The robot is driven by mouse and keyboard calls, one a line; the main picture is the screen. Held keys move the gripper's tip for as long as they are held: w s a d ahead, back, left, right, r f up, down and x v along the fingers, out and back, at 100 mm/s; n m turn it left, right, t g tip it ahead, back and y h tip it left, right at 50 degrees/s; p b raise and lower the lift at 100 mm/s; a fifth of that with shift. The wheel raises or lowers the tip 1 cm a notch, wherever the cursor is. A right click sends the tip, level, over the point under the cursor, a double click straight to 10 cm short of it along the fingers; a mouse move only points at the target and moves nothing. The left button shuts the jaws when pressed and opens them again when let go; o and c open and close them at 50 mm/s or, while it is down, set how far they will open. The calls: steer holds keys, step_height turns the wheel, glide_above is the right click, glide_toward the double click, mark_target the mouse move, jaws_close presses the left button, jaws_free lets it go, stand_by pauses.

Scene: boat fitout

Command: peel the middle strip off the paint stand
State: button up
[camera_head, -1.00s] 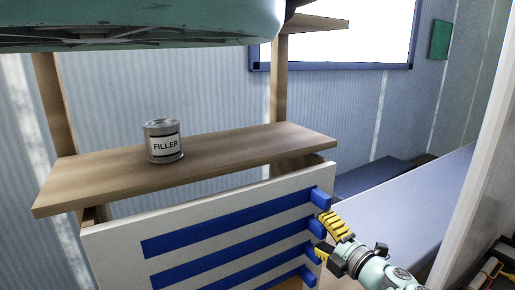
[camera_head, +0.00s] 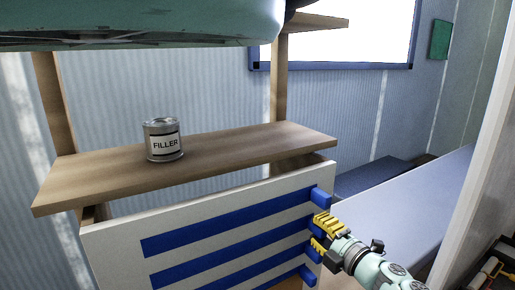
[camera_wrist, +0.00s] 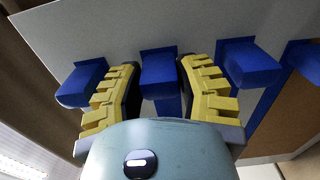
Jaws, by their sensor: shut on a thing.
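The paint stand is a white panel (camera_head: 110,250) with blue strips across it, each ending in a blue tab at the right edge. The middle strip (camera_head: 230,256) lies flat along the panel where it shows. My gripper (camera_head: 319,233) is at the panel's right edge, with its yellow ridged fingers shut on the middle strip's tab. The top strip's tab (camera_head: 321,197) and the lower strip's tab (camera_head: 308,275) sit clear on either side.
A filler can (camera_head: 163,141) stands on the wooden shelf (camera_head: 250,146) above the panel.

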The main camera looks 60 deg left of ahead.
steer(key=shift+c, duration=1.2)
steer(key=shift+d, duration=0.2)
steer(key=shift+d, duration=0.1)
steer(key=shift+s+d, duration=0.2)
steer(key=shift+d, duration=2.45)
steer(key=shift+s+d, duration=0.2)
steer(key=shift+d, duration=2.4)
